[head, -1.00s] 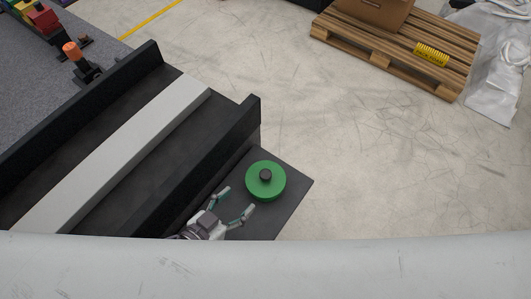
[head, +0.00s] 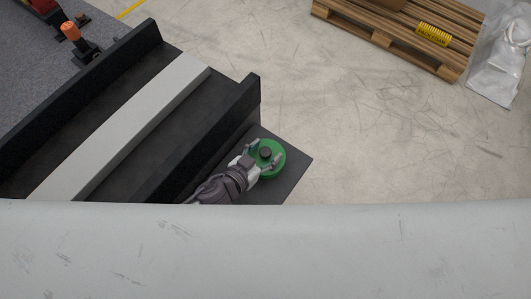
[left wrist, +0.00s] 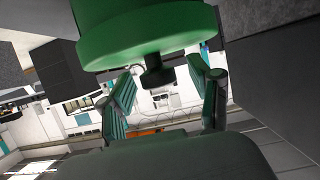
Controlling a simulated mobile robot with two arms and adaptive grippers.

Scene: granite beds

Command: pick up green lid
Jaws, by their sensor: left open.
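The green lid (head: 274,171) is a round disc with a small dark knob (head: 265,153) on top. It lies near the outer corner of a dark grey surface (head: 292,160). My left gripper (head: 269,151) is over the lid, with its two fingers spread on either side of the knob. In the left wrist view, the lid (left wrist: 145,35) fills the upper middle and its knob (left wrist: 158,72) sits between the open fingers (left wrist: 163,78), with a gap on each side. My right gripper is not in view.
A black raised wall (head: 215,135) runs close beside the lid on the left, with a pale strip (head: 130,125) beyond it. A black post with an orange top (head: 71,31) stands at the upper left. A wooden pallet (head: 400,40) lies farther off. Open floor (head: 350,130) is on the right.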

